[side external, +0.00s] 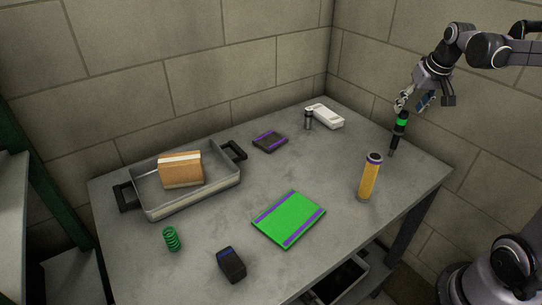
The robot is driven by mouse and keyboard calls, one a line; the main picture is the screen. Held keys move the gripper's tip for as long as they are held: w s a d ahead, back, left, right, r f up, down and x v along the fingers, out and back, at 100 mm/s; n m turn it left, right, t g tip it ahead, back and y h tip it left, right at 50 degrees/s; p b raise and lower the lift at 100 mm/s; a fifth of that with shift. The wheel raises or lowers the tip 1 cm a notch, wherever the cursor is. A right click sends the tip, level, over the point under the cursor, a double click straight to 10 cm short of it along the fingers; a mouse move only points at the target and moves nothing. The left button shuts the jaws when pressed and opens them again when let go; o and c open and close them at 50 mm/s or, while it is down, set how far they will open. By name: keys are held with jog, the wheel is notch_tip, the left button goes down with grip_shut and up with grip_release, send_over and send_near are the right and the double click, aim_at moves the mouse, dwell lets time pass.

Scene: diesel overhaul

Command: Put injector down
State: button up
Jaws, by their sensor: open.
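The injector appears to be the slim black piece with a bright green band (401,124) near the table's right back edge. It is close to upright, leaning slightly, with its narrow tip pointing down at the table. I cannot tell if the tip touches the surface. My gripper (408,102) is open just above the injector's top end, with its fingers close to it. Whether a finger touches the injector is too small to tell.
A yellow cylinder with a dark top (369,178) stands nearby. A green pad (288,219), a dark box (231,265), a green spring (172,239), a metal tray (190,202) holding a brown box (181,172), a dark book (270,141), a small cylinder (308,119) and a white device (326,116) occupy the table.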

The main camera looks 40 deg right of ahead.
aim_at(398, 122)
jog(key=shift+v, duration=1.7)
jog(key=shift+f, duration=0.1)
jog(key=x, duration=1.2)
jog(key=shift+f, duration=0.15)
jog(key=shift+r, duration=0.25)
jog(key=v, duration=1.2)
jog(key=x, duration=1.2)
jog(key=r, duration=0.4)
jog(key=shift+s+d+r, duration=0.15)
jog(key=shift+s+d, duration=0.05)
jog(key=shift+s, duration=0.05)
jog(key=shift+s+d+r, duration=0.25)
jog(key=shift+s+r, duration=0.1)
jog(key=shift+s, duration=0.25)
